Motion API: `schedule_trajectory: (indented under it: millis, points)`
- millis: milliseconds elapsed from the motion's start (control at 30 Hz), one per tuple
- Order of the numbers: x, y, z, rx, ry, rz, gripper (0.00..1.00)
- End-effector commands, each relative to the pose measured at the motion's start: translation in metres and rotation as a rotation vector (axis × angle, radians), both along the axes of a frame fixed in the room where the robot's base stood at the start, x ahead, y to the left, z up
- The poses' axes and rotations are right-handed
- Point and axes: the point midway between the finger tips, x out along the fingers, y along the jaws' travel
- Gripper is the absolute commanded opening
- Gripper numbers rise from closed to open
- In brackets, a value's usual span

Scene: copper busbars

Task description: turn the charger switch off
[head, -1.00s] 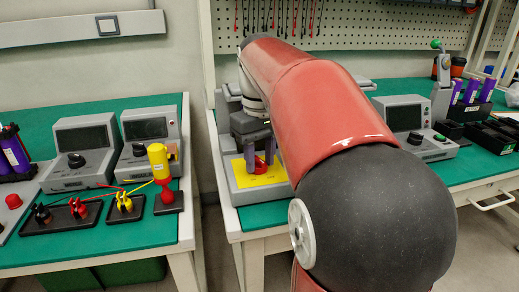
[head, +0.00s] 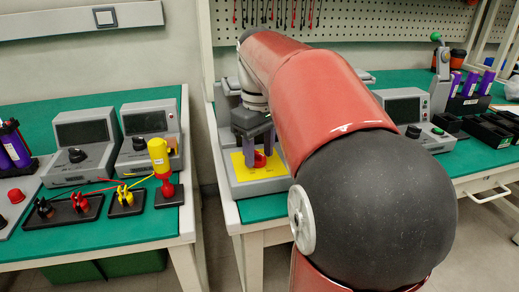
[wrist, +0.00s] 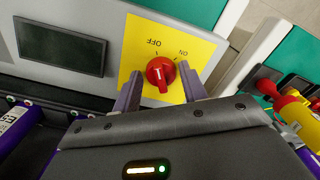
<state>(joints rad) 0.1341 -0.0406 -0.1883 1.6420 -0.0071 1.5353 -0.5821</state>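The charger switch is a red rotary knob (wrist: 161,72) on a yellow plate (wrist: 130,55) marked OFF and ON, upside down in the wrist view. Its grip bar, with a pale mark, runs toward my gripper; I cannot tell which label it is set to. My gripper (wrist: 160,78) is open, one finger on each side of the knob, with gaps showing. In the head view my gripper (head: 258,157) is low over the yellow plate (head: 240,172), and the red knob (head: 260,160) is partly visible by the fingers. My arm hides much of the charger.
A dark screen (wrist: 60,47) sits beside the yellow plate. The left bench holds grey instruments (head: 85,145), clamps with cables (head: 80,203) and a yellow-red tool (head: 159,160). Another instrument (head: 405,110) and battery racks (head: 468,103) stand to the right. A gap separates the benches.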

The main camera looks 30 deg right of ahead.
Motion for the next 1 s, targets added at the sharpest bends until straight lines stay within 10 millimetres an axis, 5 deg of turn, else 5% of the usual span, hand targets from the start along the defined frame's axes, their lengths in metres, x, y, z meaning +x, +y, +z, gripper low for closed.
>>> schedule_trajectory:
  millis: [100, 433, 800, 1000]
  points:
    - [0.0, 0.0, 0.0, 0.001, 0.001, 0.0, 0.56]
    - [0.0, 0.0, 0.005, 0.0, 0.003, -0.001, 0.56]
    - [0.0, 0.0, 0.063, -0.001, 0.0, -0.001, 0.56]
    - [0.0, 0.0, 0.077, 0.0, 0.003, -0.001, 0.56]
